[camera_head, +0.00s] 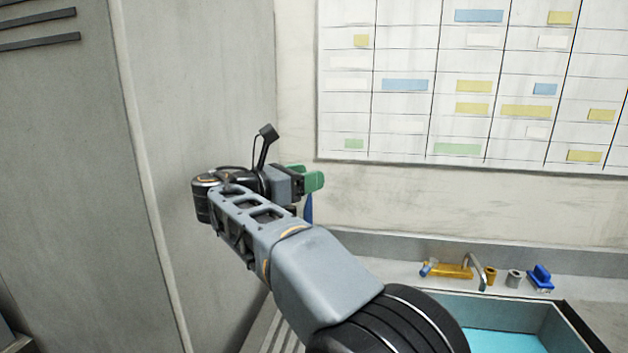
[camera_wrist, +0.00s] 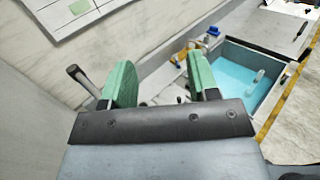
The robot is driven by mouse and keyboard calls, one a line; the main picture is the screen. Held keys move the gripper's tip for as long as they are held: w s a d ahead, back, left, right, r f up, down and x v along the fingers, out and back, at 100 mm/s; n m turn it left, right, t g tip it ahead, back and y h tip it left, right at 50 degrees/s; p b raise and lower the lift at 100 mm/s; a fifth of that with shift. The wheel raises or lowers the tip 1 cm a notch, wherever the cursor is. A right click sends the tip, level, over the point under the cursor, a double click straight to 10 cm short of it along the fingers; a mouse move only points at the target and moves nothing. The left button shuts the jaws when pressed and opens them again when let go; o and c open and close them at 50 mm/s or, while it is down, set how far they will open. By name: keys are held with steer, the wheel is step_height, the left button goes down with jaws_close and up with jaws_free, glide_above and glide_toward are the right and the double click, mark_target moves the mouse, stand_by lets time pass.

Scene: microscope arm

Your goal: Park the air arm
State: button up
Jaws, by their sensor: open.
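My gripper (camera_head: 308,181) is raised in front of the grey cabinet side and pale wall, with its green fingers apart. In the wrist view my gripper (camera_wrist: 163,85) shows a gap with nothing held in it. A dark lever (camera_wrist: 80,80) with a rounded end stands left of the left finger; its lower end is hidden behind my gripper. A narrow blue piece (camera_head: 308,207) shows just below the fingers in the head view, mostly hidden by my arm. I cannot tell whether either of these is the air arm.
A teal-bottomed basin (camera_head: 556,318) lies at lower right. Behind it, a yellow-orange fixture (camera_head: 452,270), a curved metal tube (camera_head: 481,271), small cylinders and a blue item (camera_head: 540,277) stand on the ledge. A chart (camera_head: 400,120) hangs above. A tall cabinet (camera_head: 65,180) fills the left.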

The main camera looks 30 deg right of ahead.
steer(key=s+a+r+b, duration=0.1)
steer(key=s+r, duration=0.2)
steer(key=s, duration=0.3)
steer(key=shift+s+a, duration=0.3)
steer(key=shift+s, duration=0.05)
steer(key=shift+c, duration=0.2)
